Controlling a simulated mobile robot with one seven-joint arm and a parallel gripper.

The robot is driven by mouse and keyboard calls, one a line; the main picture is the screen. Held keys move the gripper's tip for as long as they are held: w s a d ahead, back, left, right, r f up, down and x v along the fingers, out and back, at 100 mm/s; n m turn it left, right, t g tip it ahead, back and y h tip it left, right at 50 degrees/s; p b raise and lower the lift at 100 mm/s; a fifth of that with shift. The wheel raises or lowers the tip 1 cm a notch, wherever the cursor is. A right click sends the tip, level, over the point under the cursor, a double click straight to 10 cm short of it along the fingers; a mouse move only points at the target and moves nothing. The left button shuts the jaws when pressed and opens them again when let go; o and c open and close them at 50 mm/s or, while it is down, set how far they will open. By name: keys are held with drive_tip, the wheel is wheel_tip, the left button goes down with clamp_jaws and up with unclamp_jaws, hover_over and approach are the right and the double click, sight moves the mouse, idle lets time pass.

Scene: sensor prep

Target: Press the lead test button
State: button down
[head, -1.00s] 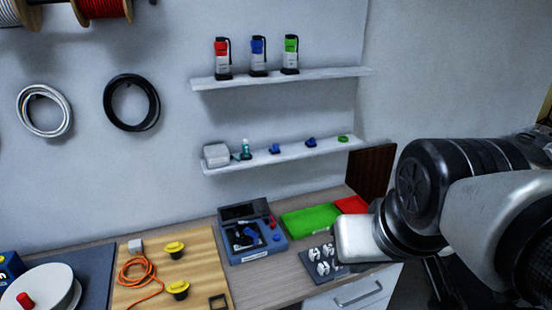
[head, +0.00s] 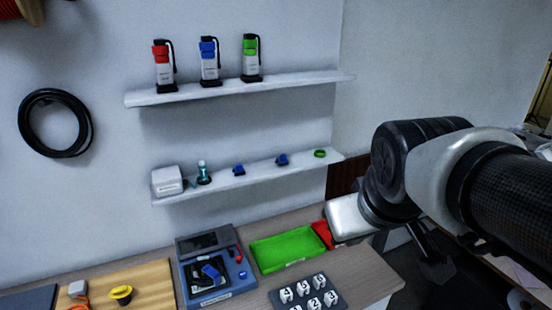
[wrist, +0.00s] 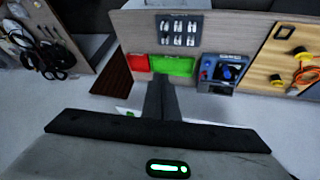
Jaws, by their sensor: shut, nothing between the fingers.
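A blue tester box (head: 206,295) with a dark raised panel stands on the bench in the head view. A small round blue part (head: 242,274) and a red part (head: 238,257) are at its right side; I cannot tell for sure which one is the lead test button. A blue-and-black piece (head: 212,272) lies in its middle. The tester also shows in the wrist view (wrist: 207,68), right of the fingers. My gripper (wrist: 160,80) is shut and empty, apart from the tester. Its fingertips are not clear in the head view.
A green tray (head: 285,251) and a red tray (head: 322,235) lie right of the tester. A dark holder with several white numbered pieces (head: 303,292) is in front. A wooden board (head: 150,283) lies left. Two shelves (head: 240,90) hang above.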

drive_tip(key=w+a+f+n, duration=0.2)
drive_tip(key=w+a+n, duration=0.15)
drive_tip(key=w, duration=0.25)
drive_tip(key=n+t+y+b, duration=0.1)
drive_tip(key=n+y+b, duration=0.55)
drive_tip(key=n, duration=0.35)
hover_over(245, 277)
wheel_tip(245, 277, down, 21)
drive_tip(key=shift+s+h+b, duration=0.1)
drive_tip(key=shift+h+b, duration=0.25)
drive_tip(key=shift+b, duration=0.05)
drive_tip(key=shift+f, duration=0.2)
wheel_tip(245, 277, down, 8)
drive_tip(key=b, duration=0.6)
drive_tip(key=shift+r, duration=0.1)
drive_tip(key=shift+f+b, duration=0.35)
drive_tip(key=shift+f, duration=0.05)
drive_tip(key=shift+f, duration=0.1)
drive_tip(key=shift+f+b, duration=0.3)
drive_tip(key=shift+b, duration=0.25)
